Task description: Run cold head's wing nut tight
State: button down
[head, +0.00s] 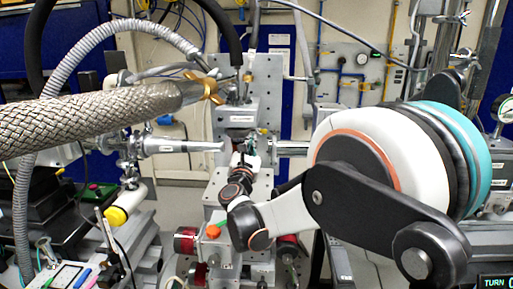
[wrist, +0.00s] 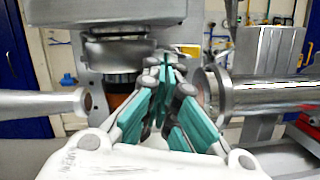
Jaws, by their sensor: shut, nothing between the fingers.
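A brass-coloured winged piece (head: 205,87), which looks like a wing nut or clamp, sits at the metal end of the thick braided hose in the head view. I cannot tell for sure that it is the cold head's wing nut. My gripper (head: 251,149) is lower and to the right of it, small and partly hidden by my arm. In the wrist view my gripper (wrist: 165,70) shows teal finger pads drawn together, with nothing between them. A grey round flanged body (wrist: 120,50) stands behind and left of the fingertips; no wing nut is clear there.
The braided hose (head: 80,118) crosses the upper left. A tapered metal nozzle (head: 180,146) points in from the left of my gripper. A flanged steel tube (wrist: 270,92) lies close on the fingers' right. A post with an orange knob (head: 212,231) stands below.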

jog(key=shift+a+r+m+h, duration=0.15)
jog(key=shift+m, duration=0.45)
jog(key=shift+a+r+m+h, duration=0.1)
jog(key=shift+m+h, duration=0.05)
jog(key=shift+m, duration=0.45)
jog(key=shift+a+r+p, duration=0.1)
jog(key=shift+p, duration=0.2)
